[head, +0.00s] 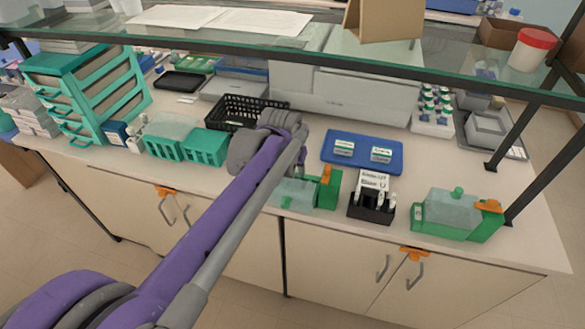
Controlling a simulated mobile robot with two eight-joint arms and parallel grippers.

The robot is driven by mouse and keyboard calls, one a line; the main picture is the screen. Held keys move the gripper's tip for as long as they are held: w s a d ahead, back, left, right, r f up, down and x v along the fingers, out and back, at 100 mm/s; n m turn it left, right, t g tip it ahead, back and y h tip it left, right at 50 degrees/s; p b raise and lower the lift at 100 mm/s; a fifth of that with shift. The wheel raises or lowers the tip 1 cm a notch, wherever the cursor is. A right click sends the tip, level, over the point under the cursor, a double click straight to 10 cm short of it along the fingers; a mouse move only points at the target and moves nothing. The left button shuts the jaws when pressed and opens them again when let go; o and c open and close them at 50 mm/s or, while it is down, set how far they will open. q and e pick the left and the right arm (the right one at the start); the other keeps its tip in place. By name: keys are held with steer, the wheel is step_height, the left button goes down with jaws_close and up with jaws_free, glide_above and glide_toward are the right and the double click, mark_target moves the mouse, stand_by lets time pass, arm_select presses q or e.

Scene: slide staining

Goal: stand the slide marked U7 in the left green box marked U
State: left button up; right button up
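A blue tray (334,160) lies on the bench with two white-labelled slides, one on its left (344,145) and one on its right (381,155); their marks are too small to read. The left green box (332,190) has a pale translucent top and an orange part; my arm partly covers it. The right green box (450,232) stands farther right. Marks on the boxes are not legible. My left arm reaches in from the lower left, and its wrist end is left of the tray, above the bench. Its fingers are hidden or unclear. My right gripper is out of view.
A black rack (371,213) with white items stands between the green boxes. Teal bins (205,148), a black basket (222,116) and a teal drawer rack (88,90) are to the left. A glass shelf (390,68) spans above the bench's rear.

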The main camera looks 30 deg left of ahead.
arm_select(q)
steer(key=v, duration=1.1)
steer(key=shift+p, duration=0.4)
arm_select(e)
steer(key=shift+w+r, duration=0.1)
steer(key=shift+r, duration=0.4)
arm_select(q)
steer(key=shift+f, duration=0.1)
